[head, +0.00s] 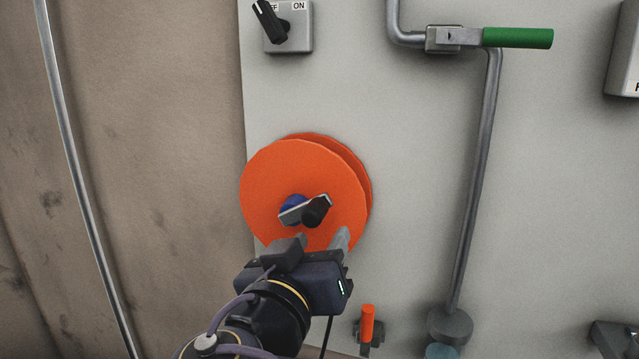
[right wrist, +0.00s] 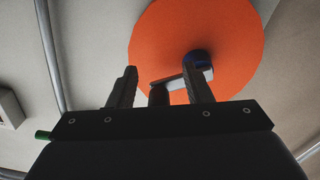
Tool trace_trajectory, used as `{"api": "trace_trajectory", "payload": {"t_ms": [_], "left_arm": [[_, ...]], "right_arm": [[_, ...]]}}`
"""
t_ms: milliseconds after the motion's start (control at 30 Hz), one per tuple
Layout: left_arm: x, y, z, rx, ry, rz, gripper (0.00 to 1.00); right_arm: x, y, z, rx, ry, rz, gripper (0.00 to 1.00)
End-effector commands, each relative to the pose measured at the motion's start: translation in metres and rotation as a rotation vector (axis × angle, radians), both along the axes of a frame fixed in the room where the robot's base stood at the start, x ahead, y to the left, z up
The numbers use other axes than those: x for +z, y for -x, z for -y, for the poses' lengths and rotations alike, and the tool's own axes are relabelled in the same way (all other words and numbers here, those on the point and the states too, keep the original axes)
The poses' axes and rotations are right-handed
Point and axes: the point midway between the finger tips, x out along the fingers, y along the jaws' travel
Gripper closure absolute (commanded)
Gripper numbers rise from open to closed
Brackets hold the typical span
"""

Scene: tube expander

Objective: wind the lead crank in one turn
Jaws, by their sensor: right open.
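The lead crank (head: 304,208) is on the front of an orange disc (head: 275,175) on the grey panel. It has a blue hub (head: 291,206), a short silver arm pointing right in the head view, and a black knob (head: 316,211) at its end. My right gripper (head: 322,238) is open just below the knob in the head view. In the right wrist view the knob (right wrist: 158,95) shows between the two spread fingers (right wrist: 160,66); I cannot tell whether they touch it. The silver arm (right wrist: 182,80) is partly hidden by a finger. My left gripper is out of view.
An OFF/ON switch (head: 288,27) is above the disc. A bent pipe (head: 477,180) with a green-handled lever (head: 517,38) runs down the right. A small orange lever (head: 367,322) sits below right of the disc. The panel between disc and pipe is clear.

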Motion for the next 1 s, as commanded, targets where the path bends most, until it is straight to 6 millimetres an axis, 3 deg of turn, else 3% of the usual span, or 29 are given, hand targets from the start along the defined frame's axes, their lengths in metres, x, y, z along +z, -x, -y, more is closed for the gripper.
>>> {"api": "trace_trajectory", "payload": {"t_ms": [633, 1000], "left_arm": [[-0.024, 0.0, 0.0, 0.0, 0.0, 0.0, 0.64], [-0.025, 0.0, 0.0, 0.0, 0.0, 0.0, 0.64]], "right_arm": [[-0.002, 0.05, -0.017, 0.003, -0.001, -0.001, 0.55], [-0.001, 0.056, -0.018, 0.001, 0.001, -0.002, 0.55]]}}
